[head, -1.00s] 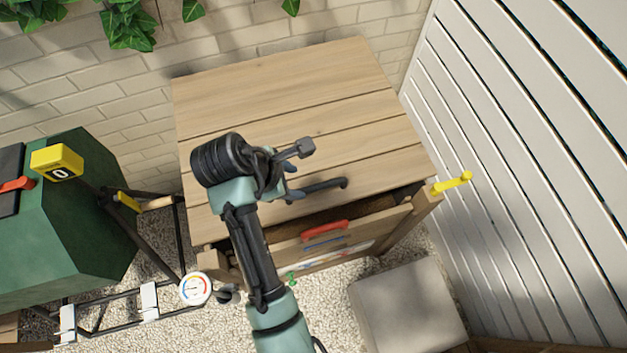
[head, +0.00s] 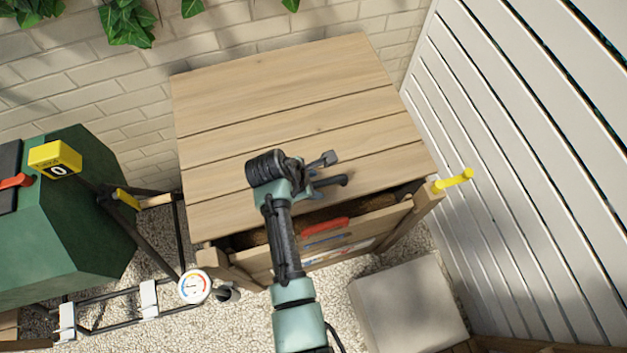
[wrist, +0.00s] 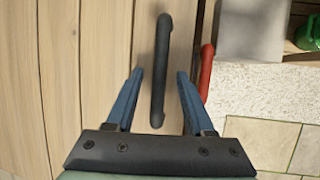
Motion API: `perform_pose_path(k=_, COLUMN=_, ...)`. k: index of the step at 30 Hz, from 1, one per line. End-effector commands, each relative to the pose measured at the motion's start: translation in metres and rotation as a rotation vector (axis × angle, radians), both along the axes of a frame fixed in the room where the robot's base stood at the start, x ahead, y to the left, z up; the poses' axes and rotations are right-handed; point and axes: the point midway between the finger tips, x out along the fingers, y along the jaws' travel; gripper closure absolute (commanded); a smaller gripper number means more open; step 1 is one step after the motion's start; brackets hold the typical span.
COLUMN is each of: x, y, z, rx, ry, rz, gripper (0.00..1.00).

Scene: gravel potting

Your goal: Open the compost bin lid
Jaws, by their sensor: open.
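The compost bin's plank lid (head: 270,90) lies over the wooden bin, with a dark gap along its front edge above the front boards (head: 380,228). A dark bar handle (head: 337,181) sits near the lid's front edge. My gripper (head: 312,183) is open and empty, close to the handle and partly hidden by my wrist. In the wrist view, the handle (wrist: 160,70) runs lengthwise between the two blue fingers of my gripper (wrist: 160,74), with space on both sides. I cannot tell how far the fingertips are above the lid.
A red bar (head: 325,228) is on the bin's front. A round dial gauge (head: 195,287) stands at the front left corner. A green container (head: 75,220) with a yellow counter (head: 56,160) is at left. A grey block (head: 408,305) stands in front; a white slatted fence (head: 520,150) is at right.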

Motion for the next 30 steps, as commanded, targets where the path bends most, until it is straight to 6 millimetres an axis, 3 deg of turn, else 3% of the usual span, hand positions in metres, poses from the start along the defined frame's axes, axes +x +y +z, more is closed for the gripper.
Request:
perform_pose_path(k=4, x=0.0001, y=-0.0001, z=0.0003, rx=0.000, ry=0.000, rz=0.000, gripper=0.47)
perform_pose_path(k=13, x=-0.0001, y=0.0000, z=0.0003, rx=0.000, ry=0.000, rz=0.000, gripper=1.00)
perform_pose_path(k=30, x=-0.0005, y=0.0001, z=0.0002, rx=0.000, ry=0.001, rz=0.000, gripper=1.00)
